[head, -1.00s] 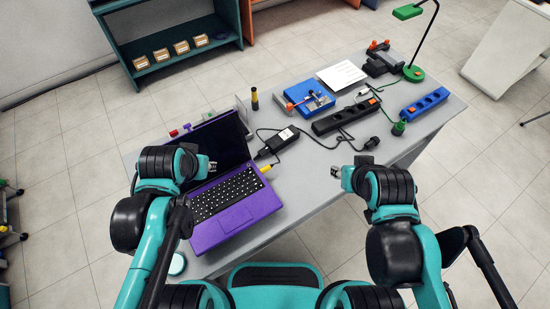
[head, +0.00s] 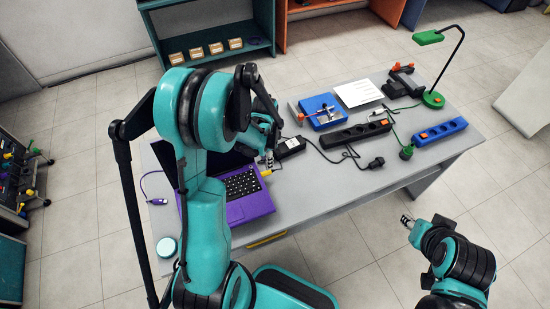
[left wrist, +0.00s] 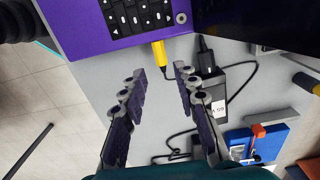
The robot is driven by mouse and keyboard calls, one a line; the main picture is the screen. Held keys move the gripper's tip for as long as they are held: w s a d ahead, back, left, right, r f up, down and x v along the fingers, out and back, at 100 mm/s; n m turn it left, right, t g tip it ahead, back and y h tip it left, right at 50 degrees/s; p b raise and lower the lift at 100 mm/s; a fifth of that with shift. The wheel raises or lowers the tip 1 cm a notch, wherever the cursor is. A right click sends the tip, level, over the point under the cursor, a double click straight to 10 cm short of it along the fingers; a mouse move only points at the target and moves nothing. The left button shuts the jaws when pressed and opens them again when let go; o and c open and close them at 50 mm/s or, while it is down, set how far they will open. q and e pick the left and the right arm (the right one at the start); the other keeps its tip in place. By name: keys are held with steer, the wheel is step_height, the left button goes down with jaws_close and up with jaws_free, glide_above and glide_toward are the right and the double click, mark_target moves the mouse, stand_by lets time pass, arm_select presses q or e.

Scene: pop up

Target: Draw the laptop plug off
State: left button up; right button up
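The purple laptop (head: 250,207) stands open on the grey table, its screen largely hidden by my left arm in the head view. In the left wrist view, a black plug (left wrist: 205,45) sits at the laptop's side near the hinge, its cable leading to the black charger brick (left wrist: 212,92). A yellow plug (left wrist: 160,53) sits in the same side, nearer the front. My left gripper (head: 268,160) is above this side; in the left wrist view it (left wrist: 158,72) is open and empty, pointing toward the yellow plug. My right gripper (head: 406,220) is off the table's front edge, too small to judge.
A blue box (head: 323,112) with an orange-handled tool, a black power strip (head: 350,136), a blue power strip (head: 440,130) and a green lamp (head: 434,99) occupy the table's right part. Loose cables lie between. The front strip of table right of the laptop is clear.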

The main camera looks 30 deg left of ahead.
mark_target(267, 172)
arm_select(q)
step_height(267, 172, down, 8)
steer(key=b, duration=0.5)
steer(key=shift+r, duration=0.2)
steer(key=shift+f, duration=0.1)
steer(key=shift+c, duration=0.9)
jaws_close()
steer(key=shift+a, duration=0.1)
steer(key=shift+w+d+r, duration=0.2)
steer(key=shift+w+d, duration=0.05)
steer(key=shift+w, duration=0.1)
steer(key=shift+w+d, duration=1.55)
steer(key=shift+w, duration=0.2)
